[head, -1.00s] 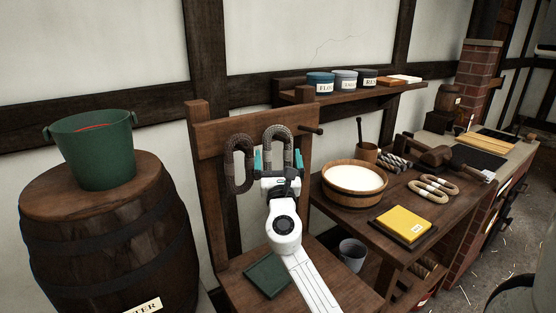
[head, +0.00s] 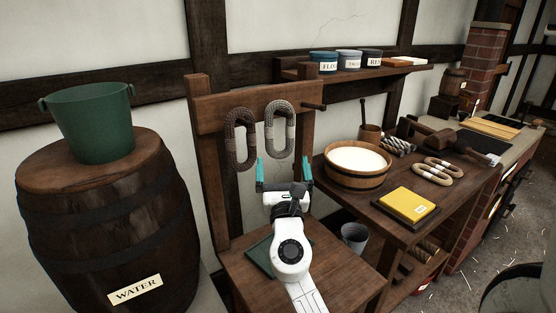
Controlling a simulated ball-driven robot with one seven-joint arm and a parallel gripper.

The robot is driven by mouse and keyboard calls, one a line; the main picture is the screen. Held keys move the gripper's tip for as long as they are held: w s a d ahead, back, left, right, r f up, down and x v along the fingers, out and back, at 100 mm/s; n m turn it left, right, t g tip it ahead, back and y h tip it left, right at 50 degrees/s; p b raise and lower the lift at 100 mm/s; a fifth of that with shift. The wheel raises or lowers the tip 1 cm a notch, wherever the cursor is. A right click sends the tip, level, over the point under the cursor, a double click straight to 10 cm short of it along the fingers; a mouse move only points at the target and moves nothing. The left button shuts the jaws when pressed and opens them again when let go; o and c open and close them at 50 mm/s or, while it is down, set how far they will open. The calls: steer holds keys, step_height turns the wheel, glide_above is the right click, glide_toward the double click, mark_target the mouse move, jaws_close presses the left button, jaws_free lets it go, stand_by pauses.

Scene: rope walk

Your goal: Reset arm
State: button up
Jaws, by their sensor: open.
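My gripper (head: 283,173) is in the middle of the head view, with its two teal fingers spread wide apart. Nothing shows between them. The left rope loop (head: 240,140) and the right rope loop (head: 280,129) hang side by side on the stand's crossbar (head: 205,112). The fingers look apart from both loops.
A barrel (head: 105,235) with a green bucket (head: 93,122) stands at left. At right, a bench holds a wooden tub (head: 357,163), a yellow block (head: 407,203) and tan rope loops (head: 433,174). A shelf (head: 400,79) with labelled pots is above. A peg (head: 314,107) sticks out from the crossbar.

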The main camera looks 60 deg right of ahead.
steer(key=shift+s+a, duration=0.1)
steer(key=shift+a, duration=0.1)
steer(key=s+a+f+m+g+y, duration=0.2)
steer(key=a+f+m+y, duration=0.3)
steer(key=f, duration=0.5)
steer(key=s+a+f+m+g+y, duration=0.3)
steer(key=a+f+m, duration=0.4)
steer(key=f+m, duration=0.3)
steer(key=s+a+f+m+g+y, duration=0.2)
steer(key=s+a+f+m+y, duration=0.3)
steer(key=f, duration=0.4)
steer(key=shift+a+f+m+y, duration=0.2)
steer(key=shift+a+m+y, duration=0.2)
steer(key=shift+m+y, duration=0.2)
steer(key=shift+a+f+m+y, duration=0.2)
steer(key=shift+a+m+y, duration=0.25)
steer(key=shift+m, duration=0.25)
steer(key=s+a+f+m+g+y, duration=0.1)
steer(key=s+a+f+g+y, duration=0.1)
steer(key=a, duration=0.6)
steer(key=s+f+y, duration=0.1)
steer(key=s+y, duration=0.1)
steer(key=s, duration=0.1)
steer(key=shift+s+f+m+g, duration=0.2)
steer(key=shift+f+m+g, duration=0.1)
steer(key=shift+g, duration=0.1)
steer(key=shift+a, duration=0.1)
